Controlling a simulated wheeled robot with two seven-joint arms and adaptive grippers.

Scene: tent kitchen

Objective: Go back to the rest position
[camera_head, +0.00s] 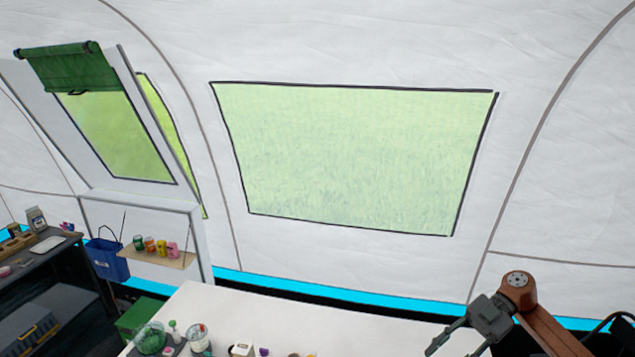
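My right gripper (455,348) is at the bottom right, on a brown arm that comes in from the right. It is dark grey and points down and to the left, over or in front of the white table (330,321). Its two fingers look spread apart, with nothing seen between them; the picture's lower edge is close to the tips. My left gripper and arm are not in view.
Along the table's near side stand a green bowl (149,338), a white-rimmed jar (199,337) and several small items, partly cut off. A wooden shelf (155,256) holds several small jars, beside a blue bag (106,260). A dark workbench (40,262) stands far left.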

